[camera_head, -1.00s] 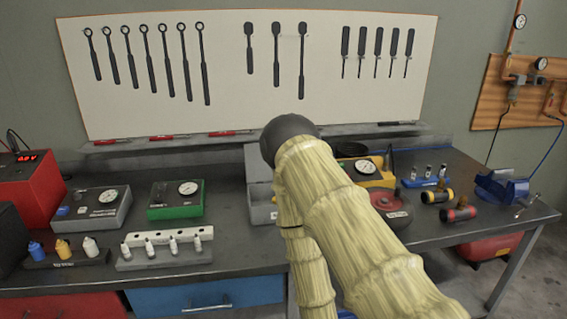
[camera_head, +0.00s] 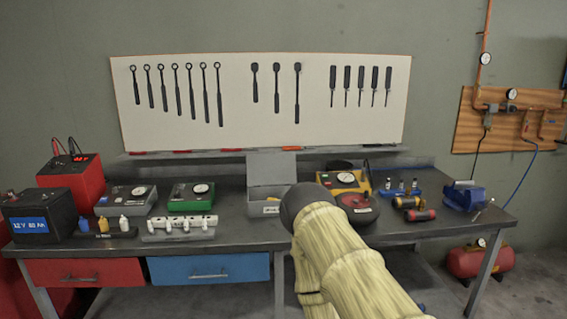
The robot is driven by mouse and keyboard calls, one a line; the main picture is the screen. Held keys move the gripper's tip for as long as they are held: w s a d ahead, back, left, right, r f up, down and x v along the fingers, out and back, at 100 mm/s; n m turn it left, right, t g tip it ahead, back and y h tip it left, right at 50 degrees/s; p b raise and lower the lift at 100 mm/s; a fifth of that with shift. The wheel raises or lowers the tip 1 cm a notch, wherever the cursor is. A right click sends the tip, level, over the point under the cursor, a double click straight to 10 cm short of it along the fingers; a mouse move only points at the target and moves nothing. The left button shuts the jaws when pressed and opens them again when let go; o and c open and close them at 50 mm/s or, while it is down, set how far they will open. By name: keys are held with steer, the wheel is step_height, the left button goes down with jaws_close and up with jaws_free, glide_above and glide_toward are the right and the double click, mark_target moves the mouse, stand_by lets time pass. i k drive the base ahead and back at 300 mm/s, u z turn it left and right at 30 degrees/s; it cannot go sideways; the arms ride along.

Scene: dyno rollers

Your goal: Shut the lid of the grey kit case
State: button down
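The grey kit case (camera_head: 265,207) stands on the workbench near its middle. Its lid (camera_head: 271,168) is up, standing roughly upright at the back of the case. The front wall of the case carries a small white label. My arm, in a pale yellow ribbed cover with a dark rounded joint, reaches up from the bottom and covers the right front part of the case. My gripper cannot be seen; it is out of view or hidden by the arm.
A green gauge box (camera_head: 191,196) and a white rack of small bottles (camera_head: 178,226) stand left of the case. A yellow gauge unit (camera_head: 343,182) and a round red-and-black device (camera_head: 357,205) stand close on the right. A tool board (camera_head: 262,101) hangs behind.

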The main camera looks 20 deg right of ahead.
mark_target(271, 168)
steer(key=z, duration=0.75)
steer(key=i, duration=1.1)
steer(key=u, duration=0.8)
